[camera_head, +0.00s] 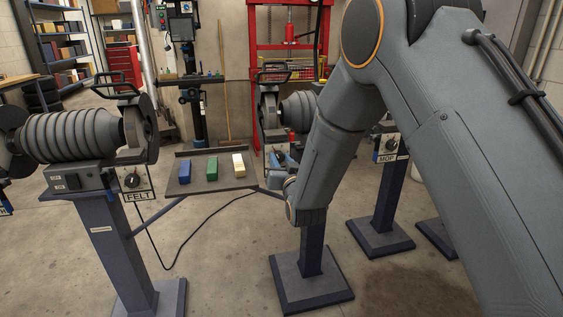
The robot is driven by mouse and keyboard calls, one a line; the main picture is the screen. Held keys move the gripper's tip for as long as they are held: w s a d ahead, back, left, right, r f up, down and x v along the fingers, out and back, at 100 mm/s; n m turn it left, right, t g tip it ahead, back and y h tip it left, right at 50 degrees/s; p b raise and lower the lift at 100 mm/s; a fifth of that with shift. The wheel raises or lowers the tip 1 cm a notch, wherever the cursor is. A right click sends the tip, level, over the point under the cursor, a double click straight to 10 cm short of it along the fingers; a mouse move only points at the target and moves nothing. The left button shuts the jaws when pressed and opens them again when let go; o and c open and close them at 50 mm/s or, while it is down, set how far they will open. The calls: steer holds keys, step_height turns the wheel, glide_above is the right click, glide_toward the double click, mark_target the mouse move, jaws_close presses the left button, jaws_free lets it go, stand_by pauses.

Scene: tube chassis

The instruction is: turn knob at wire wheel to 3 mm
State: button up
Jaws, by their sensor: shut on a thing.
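The middle grinder (298,106) stands on a blue pedestal with its wheel (268,112) at the left end. Its label is hidden behind my arm, so I cannot read whether it is the wire wheel. My gripper (281,160) is at the front of this machine, below the wheel. It is shut on the knob there. The knob itself and its scale are hidden by the gripper and wrist, so the setting cannot be read.
The FELT grinder (75,136) has its own knob (132,181) at left. The MOP knob (390,145) is at right, beyond my arm. A tray (240,184) with blue, green and cream bars lies between the machines. A cable (187,241) crosses the floor.

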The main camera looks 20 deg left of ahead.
steer(key=n, duration=0.4)
steer(key=shift+r+n, duration=0.1)
steer(key=shift+n, duration=0.6)
steer(key=o, duration=1.1)
steer(key=shift+c, duration=0.2)
steer(key=b+v, duration=0.1)
steer(key=v, duration=0.6)
steer(key=shift+s+d, duration=0.2)
steer(key=shift+s, duration=0.1)
